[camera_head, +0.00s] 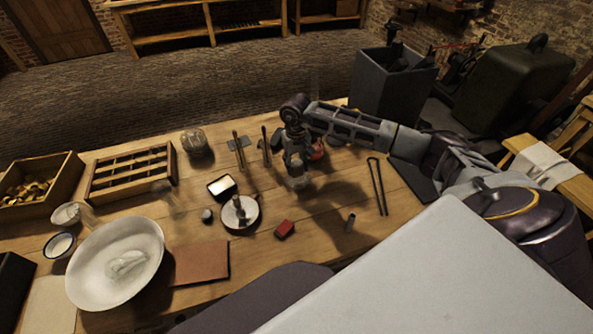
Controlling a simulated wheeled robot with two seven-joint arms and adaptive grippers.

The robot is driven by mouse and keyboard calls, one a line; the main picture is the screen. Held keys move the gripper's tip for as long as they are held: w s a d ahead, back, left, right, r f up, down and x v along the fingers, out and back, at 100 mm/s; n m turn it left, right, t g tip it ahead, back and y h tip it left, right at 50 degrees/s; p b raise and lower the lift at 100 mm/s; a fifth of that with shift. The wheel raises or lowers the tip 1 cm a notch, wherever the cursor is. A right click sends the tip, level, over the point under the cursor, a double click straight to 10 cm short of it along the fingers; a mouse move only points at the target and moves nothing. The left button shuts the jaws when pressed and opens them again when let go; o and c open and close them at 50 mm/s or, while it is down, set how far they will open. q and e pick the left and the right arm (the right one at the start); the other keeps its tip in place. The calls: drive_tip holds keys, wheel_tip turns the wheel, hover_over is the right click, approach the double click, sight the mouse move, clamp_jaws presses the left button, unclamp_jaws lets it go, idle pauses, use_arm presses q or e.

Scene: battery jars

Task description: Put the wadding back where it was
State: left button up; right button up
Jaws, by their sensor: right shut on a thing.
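My right gripper (298,165) points down over the middle of the table. It is shut on a small pale, glassy thing (298,182), which looks like a jar; the fingers partly hide it. I cannot tell whether this thing touches the table. A whitish crumpled lump (126,264), which may be the wadding, lies in the wide white basin (88,279) at the front left. A small bowl (66,214) with pale contents stands behind the basin; I cannot tell what they are. My left gripper is not in view.
A wooden divided rack (131,172) and a crate (39,186) stand at the left. Long tongs (377,186) lie at the right.

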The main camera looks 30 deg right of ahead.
sight(297, 171)
drive_tip(key=shift+f, duration=1.7)
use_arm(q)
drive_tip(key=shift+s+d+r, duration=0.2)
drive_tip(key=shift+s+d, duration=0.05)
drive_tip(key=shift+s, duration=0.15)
use_arm(e)
drive_tip(key=shift+f, duration=0.15)
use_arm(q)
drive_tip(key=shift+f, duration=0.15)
use_arm(e)
drive_tip(key=shift+f, duration=0.1)
drive_tip(key=o, duration=1)
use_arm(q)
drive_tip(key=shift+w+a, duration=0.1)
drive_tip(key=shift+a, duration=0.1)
